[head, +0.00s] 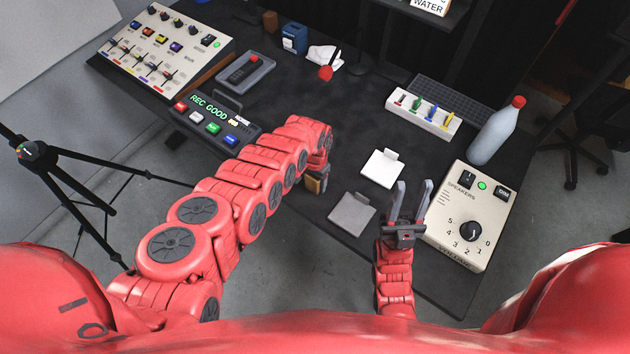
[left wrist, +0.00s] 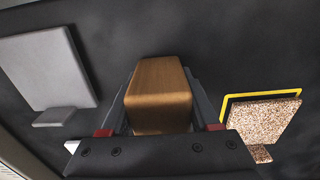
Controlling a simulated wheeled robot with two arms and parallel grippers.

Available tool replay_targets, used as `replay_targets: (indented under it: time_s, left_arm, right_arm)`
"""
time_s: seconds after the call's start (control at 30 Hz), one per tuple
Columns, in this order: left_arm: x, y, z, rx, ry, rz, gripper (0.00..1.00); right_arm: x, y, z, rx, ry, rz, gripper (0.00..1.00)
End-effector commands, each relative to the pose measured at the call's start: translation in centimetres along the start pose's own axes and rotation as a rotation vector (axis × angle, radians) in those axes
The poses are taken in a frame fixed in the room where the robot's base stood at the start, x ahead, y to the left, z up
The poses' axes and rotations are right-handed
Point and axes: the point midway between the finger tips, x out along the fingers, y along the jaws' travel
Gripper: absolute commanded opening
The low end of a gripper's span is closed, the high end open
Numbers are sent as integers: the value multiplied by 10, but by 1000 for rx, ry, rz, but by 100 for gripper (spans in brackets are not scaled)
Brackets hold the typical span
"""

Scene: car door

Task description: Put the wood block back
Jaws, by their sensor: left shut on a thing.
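The wood block (left wrist: 158,92) is brown with rounded edges. It sits between the two fingers of my left gripper (head: 318,175), which is shut on it. In the head view only a small part of the block (head: 313,185) shows, below the gripper near the table's front edge; the rest is hidden by my arm. My right gripper (head: 411,203) is open and empty, fingers pointing up, between the grey pad and the speaker box.
A grey pad (head: 351,214) and a white pad (head: 382,168) lie on the dark table. The left wrist view shows a speckled pad (left wrist: 262,122) with a yellow outline. A speaker box (head: 462,225), bottle (head: 495,132), button panel (head: 213,121) and mixer (head: 160,48) stand around.

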Motion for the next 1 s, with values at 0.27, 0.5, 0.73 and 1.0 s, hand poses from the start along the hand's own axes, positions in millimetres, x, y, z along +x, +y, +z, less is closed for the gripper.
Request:
replay_targets:
  time_s: [0.27,0.5,0.73,1.0]
  left_arm:
    - [2,0,0,0,0,0,73]
    - [2,0,0,0,0,0,92]
    - [-3,0,0,0,0,0,92]
    - [-27,0,-2,0,1,3,92]
  right_arm:
    - [-2,0,0,0,0,0,39]
    - [-2,0,0,0,0,0,39]
    - [3,0,0,0,0,0,39]
    - [9,0,-2,0,0,0,39]
